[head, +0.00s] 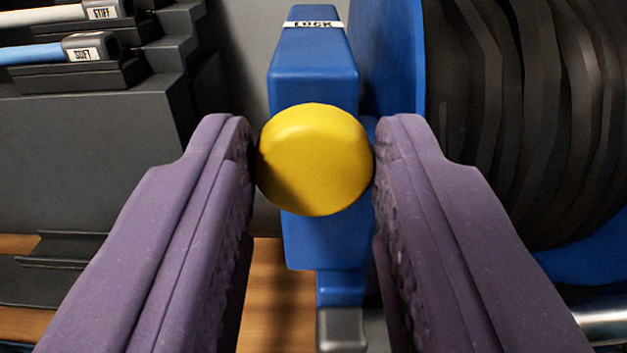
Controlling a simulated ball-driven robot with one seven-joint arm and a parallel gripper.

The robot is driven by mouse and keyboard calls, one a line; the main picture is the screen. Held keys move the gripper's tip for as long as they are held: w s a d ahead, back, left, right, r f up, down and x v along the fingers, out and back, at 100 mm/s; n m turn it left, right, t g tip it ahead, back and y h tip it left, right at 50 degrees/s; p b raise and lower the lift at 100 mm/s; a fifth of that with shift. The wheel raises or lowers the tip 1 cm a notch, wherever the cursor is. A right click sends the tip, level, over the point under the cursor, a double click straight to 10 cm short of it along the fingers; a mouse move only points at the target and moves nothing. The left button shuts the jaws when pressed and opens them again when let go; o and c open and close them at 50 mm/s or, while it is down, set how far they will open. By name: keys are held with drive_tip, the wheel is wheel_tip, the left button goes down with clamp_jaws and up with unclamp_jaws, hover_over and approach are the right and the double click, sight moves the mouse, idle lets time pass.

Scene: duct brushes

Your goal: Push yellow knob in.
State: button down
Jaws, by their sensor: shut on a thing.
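The yellow knob (314,158) is a rounded disc in the middle of the head view. It sits in front of a blue upright block (313,72) with a white label reading LOCK near its top. My gripper (314,160) has two purple padded fingers, one on each side of the knob. Both fingertips touch the knob's sides, so the gripper is shut on it. The knob hides its own stem and how far it stands out from the block.
A large dark ribbed coil (510,110) with a blue flange stands close on the right. A dark stepped rack (90,140) on the left holds tools labelled STIFF and SOFT. A wooden surface (275,300) shows below. A metal bar (602,318) lies at the lower right.

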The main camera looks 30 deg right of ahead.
drive_tip(key=shift+r, duration=0.1)
drive_tip(key=c, duration=0.8)
unclamp_jaws()
drive_tip(key=shift+w+d, duration=0.1)
drive_tip(key=shift+w, duration=0.1)
drive_tip(key=shift+s, duration=0.1)
drive_tip(key=p+v, duration=0.2)
drive_tip(key=v, duration=0.5)
drive_tip(key=shift+s+a, duration=0.25)
drive_tip(key=shift+s, duration=0.05)
